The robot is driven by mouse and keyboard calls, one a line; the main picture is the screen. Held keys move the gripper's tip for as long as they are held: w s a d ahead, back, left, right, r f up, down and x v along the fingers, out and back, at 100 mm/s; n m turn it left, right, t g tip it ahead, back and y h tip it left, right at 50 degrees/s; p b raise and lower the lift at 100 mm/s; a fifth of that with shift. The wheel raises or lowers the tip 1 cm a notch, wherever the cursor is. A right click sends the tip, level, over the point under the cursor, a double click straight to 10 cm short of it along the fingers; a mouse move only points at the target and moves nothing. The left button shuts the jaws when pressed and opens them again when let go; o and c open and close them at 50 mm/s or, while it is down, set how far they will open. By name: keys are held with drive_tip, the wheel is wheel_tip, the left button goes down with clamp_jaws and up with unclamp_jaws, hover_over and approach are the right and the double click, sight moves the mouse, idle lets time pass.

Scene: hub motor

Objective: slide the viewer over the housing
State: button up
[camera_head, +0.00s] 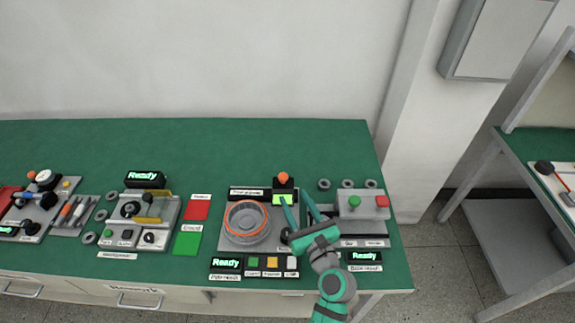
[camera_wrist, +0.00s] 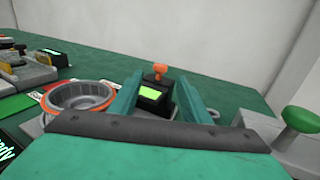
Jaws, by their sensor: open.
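What looks like the viewer (camera_head: 286,187) is a small black block with a lit green screen and an orange knob on top. It stands upright at the back right of the round grey housing (camera_head: 247,228), which has an orange ring around its rim. My gripper (camera_head: 295,197) is open, its teal fingers pointing toward the viewer from the front right. In the wrist view the viewer (camera_wrist: 151,95) shows between the two open fingers, beyond them, with nothing visibly gripped. The housing (camera_wrist: 80,96) is left of the fingers there. The viewer's lower part is partly hidden.
A grey station (camera_head: 362,204) with green and red buttons stands close right of my gripper. A panel of coloured buttons (camera_head: 272,263) lies in front of the housing. Red and green mats (camera_head: 187,244) and another device lie left. The green table (camera_head: 230,150) is clear behind.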

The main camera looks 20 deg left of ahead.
sight(285, 179)
drive_tip(key=x, duration=1.1)
drive_tip(key=shift+d, duration=0.1)
drive_tip(key=shift+c, duration=0.5)
clamp_jaws()
